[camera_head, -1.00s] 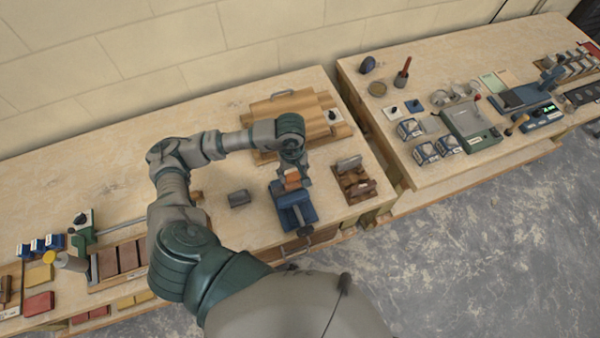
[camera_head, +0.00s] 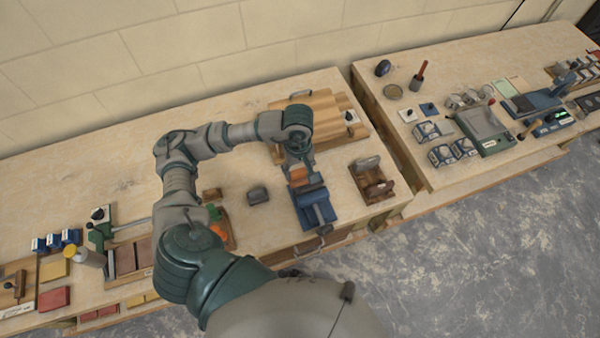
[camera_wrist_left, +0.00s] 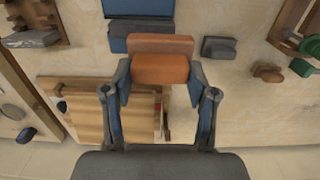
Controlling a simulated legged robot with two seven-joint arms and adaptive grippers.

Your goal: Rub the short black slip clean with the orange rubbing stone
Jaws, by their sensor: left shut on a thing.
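My left gripper (camera_head: 299,172) is shut on the orange rubbing stone (camera_wrist_left: 160,69), which sits between its two fingers in the left wrist view. In the head view the stone is just behind the blue vise (camera_head: 318,213); I cannot tell whether it touches it. The vise also shows beyond the stone in the wrist view (camera_wrist_left: 140,8). A short dark block (camera_head: 258,195) lies on the bench left of the vise, also in the wrist view (camera_wrist_left: 218,48). It may be the black slip, but I cannot be sure. My right gripper is not in view.
A wooden stand (camera_head: 374,186) with a grey piece on it is right of the vise. A slatted wooden board (camera_head: 325,108) lies behind. A wooden rack (camera_head: 128,275) and blue boxes (camera_head: 55,240) are at left. A second bench at right holds a scale (camera_head: 483,128).

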